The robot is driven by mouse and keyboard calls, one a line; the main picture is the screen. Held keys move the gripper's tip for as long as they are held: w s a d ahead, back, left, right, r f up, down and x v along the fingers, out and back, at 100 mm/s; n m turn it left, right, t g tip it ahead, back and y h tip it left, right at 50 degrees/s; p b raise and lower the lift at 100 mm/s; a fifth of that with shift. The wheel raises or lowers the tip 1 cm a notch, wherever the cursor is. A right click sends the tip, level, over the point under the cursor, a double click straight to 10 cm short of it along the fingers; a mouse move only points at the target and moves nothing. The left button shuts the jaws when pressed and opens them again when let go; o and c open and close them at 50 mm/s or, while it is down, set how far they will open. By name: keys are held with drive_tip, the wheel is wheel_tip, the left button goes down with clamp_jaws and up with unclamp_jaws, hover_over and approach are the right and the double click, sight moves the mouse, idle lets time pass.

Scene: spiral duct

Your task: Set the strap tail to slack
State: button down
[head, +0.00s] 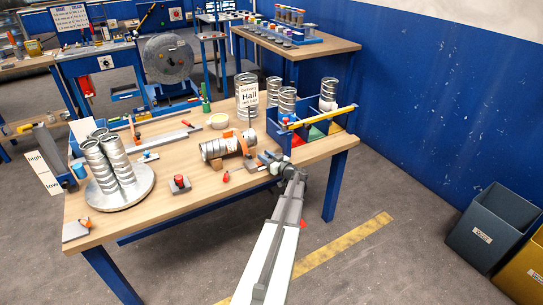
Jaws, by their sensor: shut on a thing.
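A spiral duct piece (214,149) lies on its side on wooden supports near the front middle of the wooden table. An orange strap (241,144) goes around it near its right end. My gripper (259,164) reaches in from the front right, low over the table beside the right end of the duct. It is shut at the strap's near side, apparently on the strap tail. The tail itself is too small and too hidden by the jaws to make out its tension.
A red button box (180,184) and a small red-orange item (226,177) lie in front of the duct. Upright ducts stand on a round plate (122,195) at left. A blue divided bin (310,134) and a labelled duct (247,96) stand behind right.

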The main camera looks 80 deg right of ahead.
drive_tip(key=shift+w+a, duration=0.15)
drive_tip(key=c, duration=0.9)
unclamp_jaws()
drive_tip(key=shift+o, duration=0.2)
drive_tip(key=v, duration=1.4)
